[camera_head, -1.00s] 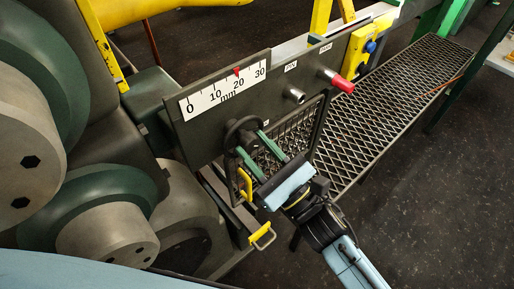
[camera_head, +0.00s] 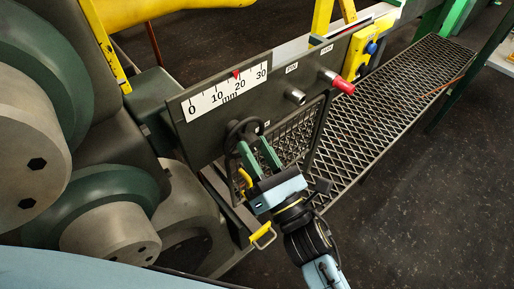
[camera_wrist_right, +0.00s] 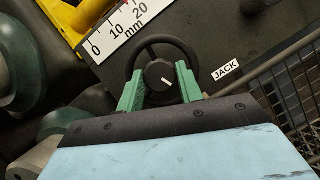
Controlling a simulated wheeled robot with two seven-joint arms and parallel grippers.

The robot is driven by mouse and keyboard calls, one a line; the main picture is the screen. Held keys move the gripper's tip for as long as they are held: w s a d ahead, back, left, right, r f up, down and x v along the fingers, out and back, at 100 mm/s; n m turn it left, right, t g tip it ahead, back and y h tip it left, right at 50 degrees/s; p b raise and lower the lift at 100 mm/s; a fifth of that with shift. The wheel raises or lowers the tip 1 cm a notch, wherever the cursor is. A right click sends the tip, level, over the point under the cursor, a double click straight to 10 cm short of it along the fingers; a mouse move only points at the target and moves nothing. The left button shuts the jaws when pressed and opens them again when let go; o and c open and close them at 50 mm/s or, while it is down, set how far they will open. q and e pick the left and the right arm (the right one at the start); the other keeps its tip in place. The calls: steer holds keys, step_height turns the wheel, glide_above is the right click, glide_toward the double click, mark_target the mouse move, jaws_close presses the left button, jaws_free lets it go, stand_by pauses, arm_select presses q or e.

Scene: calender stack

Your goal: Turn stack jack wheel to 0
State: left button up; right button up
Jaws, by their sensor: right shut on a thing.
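The black jack wheel (camera_head: 243,130) is on the dark panel below the mm scale (camera_head: 226,92). In the right wrist view the wheel (camera_wrist_right: 154,43) has a white line on its hub and the label JACK (camera_wrist_right: 226,70) to its right. The scale's red pointer (camera_head: 236,74) stands near 20, far from the 0 end. My right gripper (camera_head: 257,148) has its two green fingers at the wheel; in the right wrist view the fingers (camera_wrist_right: 160,85) sit on either side of the hub, shut on the wheel. My left gripper is not in view.
A wire mesh basket (camera_head: 300,130) hangs right beside my right gripper. A red knob (camera_head: 343,85) and a metal knob (camera_head: 295,97) stick out of the panel. A yellow handle (camera_head: 262,236) is below. Large grey and green rollers (camera_head: 110,230) fill the left.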

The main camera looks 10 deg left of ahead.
steer(key=shift+m, duration=0.3)
steer(key=o, duration=1)
steer(key=b+v, duration=0.1)
steer(key=v, duration=1.2)
steer(key=shift+s+b, duration=0.3)
steer(key=shift+b, duration=0.1)
